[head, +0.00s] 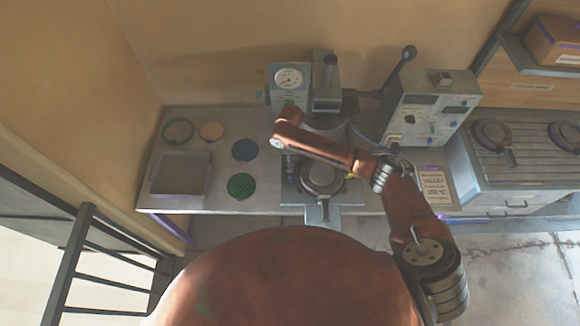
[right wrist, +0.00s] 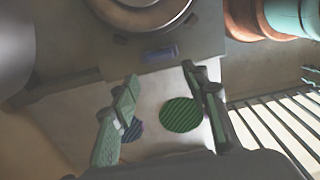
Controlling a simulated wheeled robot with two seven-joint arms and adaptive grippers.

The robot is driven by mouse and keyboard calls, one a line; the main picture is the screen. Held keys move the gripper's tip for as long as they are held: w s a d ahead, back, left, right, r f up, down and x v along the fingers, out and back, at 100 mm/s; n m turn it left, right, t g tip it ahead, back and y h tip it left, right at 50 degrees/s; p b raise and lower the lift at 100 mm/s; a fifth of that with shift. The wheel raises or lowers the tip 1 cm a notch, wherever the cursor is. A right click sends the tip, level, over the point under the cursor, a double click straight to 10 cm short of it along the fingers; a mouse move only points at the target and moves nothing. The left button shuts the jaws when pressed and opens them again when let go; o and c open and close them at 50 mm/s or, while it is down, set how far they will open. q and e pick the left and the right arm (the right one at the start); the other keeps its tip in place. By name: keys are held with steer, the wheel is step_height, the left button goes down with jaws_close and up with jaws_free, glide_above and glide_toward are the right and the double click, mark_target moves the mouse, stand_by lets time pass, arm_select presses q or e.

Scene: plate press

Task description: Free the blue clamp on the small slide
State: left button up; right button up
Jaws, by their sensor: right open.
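In the right wrist view, a small blue block (right wrist: 160,53), which looks like the clamp, sits at the edge of the grey press base (right wrist: 205,58), beside a round dark plate (right wrist: 140,12). My right gripper (right wrist: 160,88) is open and empty, its two fingers apart and short of the blue block in the picture. In the head view the press (head: 327,212) carries a round plate (head: 322,177). My right arm crosses in front of the press there and covers part of it; I cannot make out the clamp or gripper. My left gripper is not in view.
A control box (head: 430,105) stands right. A railing (head: 72,262) is at lower left.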

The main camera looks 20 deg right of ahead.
steer(key=shift+r, duration=1.5)
